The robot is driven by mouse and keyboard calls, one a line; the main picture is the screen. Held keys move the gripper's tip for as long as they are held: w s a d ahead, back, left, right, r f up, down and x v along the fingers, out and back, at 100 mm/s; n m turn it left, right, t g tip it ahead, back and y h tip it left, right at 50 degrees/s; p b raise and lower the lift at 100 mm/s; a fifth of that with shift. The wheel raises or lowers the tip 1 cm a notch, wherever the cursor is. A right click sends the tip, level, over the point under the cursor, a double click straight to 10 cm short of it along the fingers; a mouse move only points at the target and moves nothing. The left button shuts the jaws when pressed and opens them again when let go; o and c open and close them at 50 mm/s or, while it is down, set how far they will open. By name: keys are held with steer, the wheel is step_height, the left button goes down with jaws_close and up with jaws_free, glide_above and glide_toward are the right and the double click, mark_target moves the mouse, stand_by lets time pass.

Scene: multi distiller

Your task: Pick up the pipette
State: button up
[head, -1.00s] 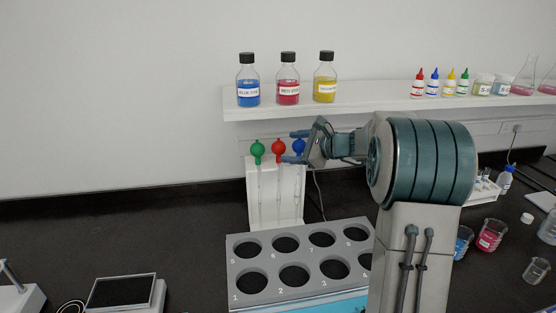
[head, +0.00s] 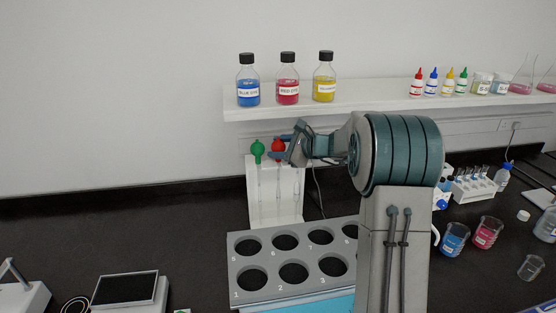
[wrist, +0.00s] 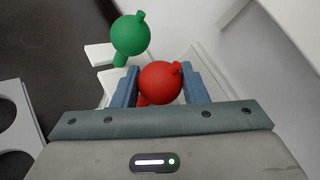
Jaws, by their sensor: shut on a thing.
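A red-bulbed pipette (head: 277,146) hangs upright in a white stand (head: 257,213), and its red bulb (wrist: 160,80) also shows in the wrist view. My gripper (wrist: 163,88) is shut on this pipette, with a blue finger on each side of the bulb. In the head view my gripper (head: 274,153) reaches it from the right. A green-bulbed pipette (head: 257,149) hangs just left of it, and its bulb (wrist: 130,36) shows in the wrist view, clear of the fingers. No blue bulb shows now behind my wrist.
A grey rack with numbered round holes (head: 264,256) stands in front of the stand. A shelf (head: 360,108) with dye bottles (head: 288,85) runs above and behind. Beakers (head: 455,238) and a tube rack (head: 474,188) stand to the right. The bench left of the stand is mostly clear.

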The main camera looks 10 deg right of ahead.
steer(key=shift+r, duration=0.1)
steer(key=shift+s+r+b, duration=0.1)
steer(key=shift+r+b, duration=0.35)
steer(key=shift+b, duration=0.05)
steer(key=s+b, duration=0.3)
steer(key=s, duration=0.5)
step_height(320, 180, up, 13)
steer(key=s+b, duration=0.2)
steer(key=s, duration=0.5)
steer(key=shift+s+r, duration=0.15)
steer(key=shift+r, duration=0.3)
